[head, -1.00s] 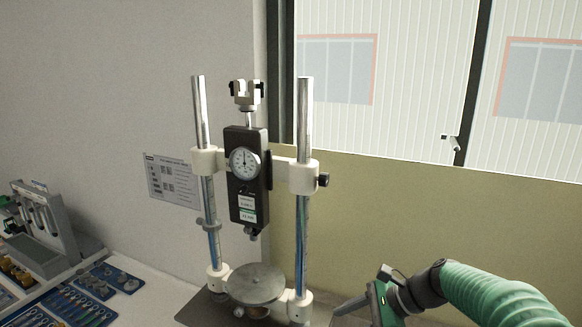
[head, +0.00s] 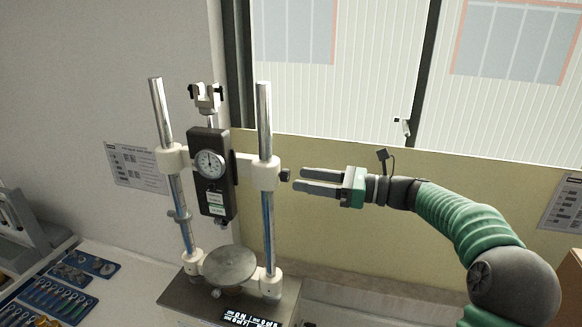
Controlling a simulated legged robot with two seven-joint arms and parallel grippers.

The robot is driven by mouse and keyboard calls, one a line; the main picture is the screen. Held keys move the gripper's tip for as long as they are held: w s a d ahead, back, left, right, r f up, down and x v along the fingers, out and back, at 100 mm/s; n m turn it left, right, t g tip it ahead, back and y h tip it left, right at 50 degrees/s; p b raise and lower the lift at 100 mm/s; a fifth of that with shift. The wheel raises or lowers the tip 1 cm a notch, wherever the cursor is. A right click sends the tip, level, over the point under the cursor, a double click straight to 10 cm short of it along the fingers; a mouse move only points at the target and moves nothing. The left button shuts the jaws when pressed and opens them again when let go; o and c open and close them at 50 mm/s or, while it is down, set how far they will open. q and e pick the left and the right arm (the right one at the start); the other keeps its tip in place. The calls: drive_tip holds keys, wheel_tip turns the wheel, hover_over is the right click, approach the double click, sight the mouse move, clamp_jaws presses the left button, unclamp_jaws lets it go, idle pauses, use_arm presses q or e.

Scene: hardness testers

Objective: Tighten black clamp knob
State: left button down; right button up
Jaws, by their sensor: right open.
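The black clamp knob (head: 285,175) sticks out to the right from the white clamp block (head: 264,173) on the right steel column of the hardness tester. My right gripper (head: 301,180) comes in from the right at about the knob's height. Its two grey fingers point left and are apart, with nothing between them. The fingertips are just right of the knob; whether they touch it I cannot tell. The black gauge body (head: 211,173) with a round white dial (head: 210,164) hangs between the two columns. My left gripper is not in view.
The round metal plate (head: 229,265) sits on the tester's base, low between the columns. Blue trays with small parts (head: 60,300) and a grey device (head: 18,222) stand on the bench at left. A notice (head: 136,167) is on the wall. Space right of the tester holds my right arm.

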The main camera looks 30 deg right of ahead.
sight(289, 177)
drive_tip(key=p+x, duration=0.1)
drive_tip(key=x, duration=0.1)
drive_tip(key=shift+w+a+r, duration=0.2)
drive_tip(key=shift+w+a, duration=0.05)
drive_tip(key=shift+w+f, duration=0.15)
drive_tip(key=shift+w, duration=0.15)
drive_tip(key=shift+w+d+f, duration=0.2)
drive_tip(key=shift+w, duration=0.05)
drive_tip(key=shift+s+a+r, duration=0.1)
drive_tip(key=shift+a+r, duration=0.05)
drive_tip(key=shift+a, duration=0.25)
drive_tip(key=c, duration=0.9)
clamp_jaws()
